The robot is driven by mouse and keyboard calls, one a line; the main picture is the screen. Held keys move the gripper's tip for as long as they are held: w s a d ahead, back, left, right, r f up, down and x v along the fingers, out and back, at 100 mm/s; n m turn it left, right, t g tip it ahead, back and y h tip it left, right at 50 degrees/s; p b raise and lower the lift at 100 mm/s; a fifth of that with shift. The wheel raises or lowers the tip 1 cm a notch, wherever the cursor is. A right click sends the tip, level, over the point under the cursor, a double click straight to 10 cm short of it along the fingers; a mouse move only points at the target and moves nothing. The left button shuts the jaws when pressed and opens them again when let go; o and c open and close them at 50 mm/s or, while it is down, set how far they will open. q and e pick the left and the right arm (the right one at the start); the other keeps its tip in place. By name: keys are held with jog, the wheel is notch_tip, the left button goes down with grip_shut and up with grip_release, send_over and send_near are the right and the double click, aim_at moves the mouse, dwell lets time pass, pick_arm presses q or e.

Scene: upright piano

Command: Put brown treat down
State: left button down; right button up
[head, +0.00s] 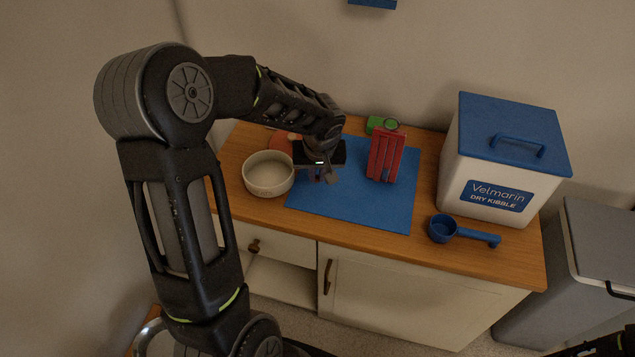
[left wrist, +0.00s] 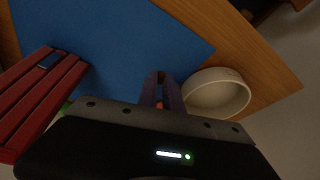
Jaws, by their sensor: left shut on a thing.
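My left gripper (head: 320,176) is over the blue mat (head: 345,208), just right of the white bowl (head: 268,187). In the left wrist view its fingers (left wrist: 161,88) are close together over the mat (left wrist: 105,40), with the bowl (left wrist: 222,100) to their right. A small reddish-brown bit, which I take as the brown treat (left wrist: 159,104), shows between the fingers; most of it is hidden. I cannot tell whether it touches the mat. At the lower right of the head view a dark part of my right arm shows; its fingers cannot be made out.
A red slatted thing (head: 386,155) stands on the mat to the right. A blue scoop (head: 445,229) and a kibble bin (head: 500,160) with a blue lid are farther right. An orange-red disc (head: 280,143) and a green thing (head: 374,123) lie at the back. The mat's front is clear.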

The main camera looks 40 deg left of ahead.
aim_at(317, 182)
pick_arm(q)
jog(key=shift+f, duration=1.75)
jog(key=shift+f, duration=0.1)
jog(key=shift+f+b, duration=0.1)
jog(key=shift+b, duration=0.3)
jog(key=c, duration=1.5)
grip_release()
jog(key=shift+r, duration=0.2)
jog(key=shift+r+p, duration=0.15)
jog(key=shift+p, duration=0.15)
jog(key=p+v, duration=0.1)
jog(key=v, duration=1)
jog(key=shift+d+r, duration=0.2)
jog(key=shift+r, duration=0.15)
jog(key=shift+f, duration=0.1)
